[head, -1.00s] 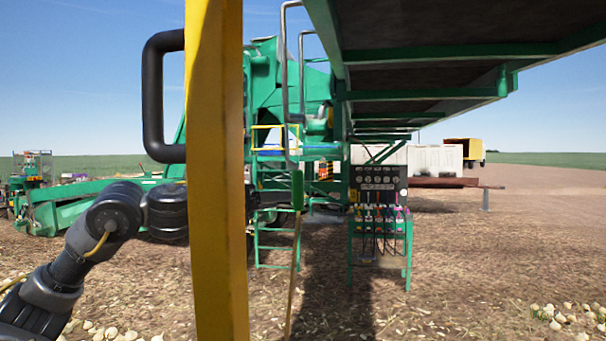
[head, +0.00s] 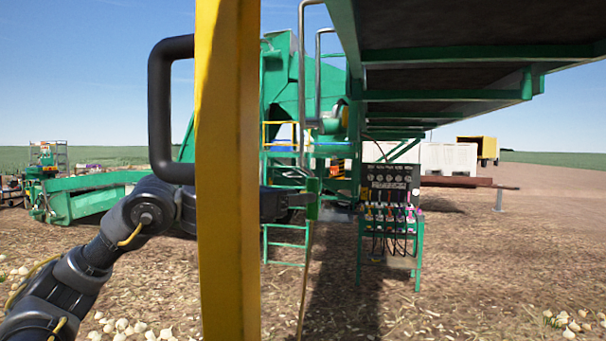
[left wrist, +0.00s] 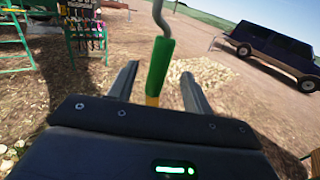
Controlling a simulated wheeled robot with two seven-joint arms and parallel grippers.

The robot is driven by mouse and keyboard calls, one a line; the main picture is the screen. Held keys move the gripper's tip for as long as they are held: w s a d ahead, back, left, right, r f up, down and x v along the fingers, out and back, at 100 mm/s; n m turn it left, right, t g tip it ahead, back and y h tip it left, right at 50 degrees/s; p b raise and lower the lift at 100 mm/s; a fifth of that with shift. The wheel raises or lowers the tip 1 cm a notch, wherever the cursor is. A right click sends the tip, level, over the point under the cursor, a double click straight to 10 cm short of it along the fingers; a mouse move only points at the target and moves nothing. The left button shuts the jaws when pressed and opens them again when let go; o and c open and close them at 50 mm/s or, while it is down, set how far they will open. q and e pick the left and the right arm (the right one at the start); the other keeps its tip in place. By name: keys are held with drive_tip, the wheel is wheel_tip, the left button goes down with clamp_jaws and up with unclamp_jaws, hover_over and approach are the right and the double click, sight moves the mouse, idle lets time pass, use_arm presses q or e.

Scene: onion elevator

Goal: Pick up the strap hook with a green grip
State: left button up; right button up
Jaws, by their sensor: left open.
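The strap hook's green grip (head: 312,198) hangs upright in the head view, with a grey metal hook (head: 301,90) above it and a thin tan strap (head: 303,270) below. My left gripper (head: 300,203) reaches it from the left, partly hidden behind a yellow upright. In the left wrist view the green grip (left wrist: 159,68) stands between the two open fingers of my left gripper (left wrist: 158,72), with a gap on each side. Its metal shank (left wrist: 161,17) rises above. My right gripper does not show.
A broad yellow upright (head: 228,180) and a black handle (head: 168,110) are close in front. The green elevator (head: 440,95) overhangs at right; a control panel (head: 389,190) stands below. A dark vehicle (left wrist: 275,45) shows in the left wrist view. Onions (head: 130,328) lie on the ground.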

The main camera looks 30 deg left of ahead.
sight(308, 191)
use_arm(q)
drive_tip(key=p, duration=0.1)
drive_tip(key=w+d+r+p, duration=0.1)
drive_tip(key=shift+w+r+p, duration=0.2)
drive_tip(key=shift+w+p, duration=0.05)
drive_tip(key=shift+p, duration=0.1)
drive_tip(key=shift+w+d+f, duration=0.15)
drive_tip(key=shift+w+d, duration=0.05)
drive_tip(key=shift+w, duration=0.4)
drive_tip(key=shift+w+d+f, duration=0.15)
drive_tip(key=shift+w+d, duration=0.05)
drive_tip(key=shift+w, duration=0.4)
drive_tip(key=shift+w+f, duration=0.1)
drive_tip(key=shift+w, duration=0.2)
drive_tip(key=shift+s+d, duration=0.15)
drive_tip(key=shift+s, duration=0.15)
drive_tip(key=shift+c, duration=0.8)
drive_tip(key=shift+a, duration=0.2)
drive_tip(key=c, duration=0.7)
clamp_jaws()
drive_tip(key=shift+d, duration=0.15)
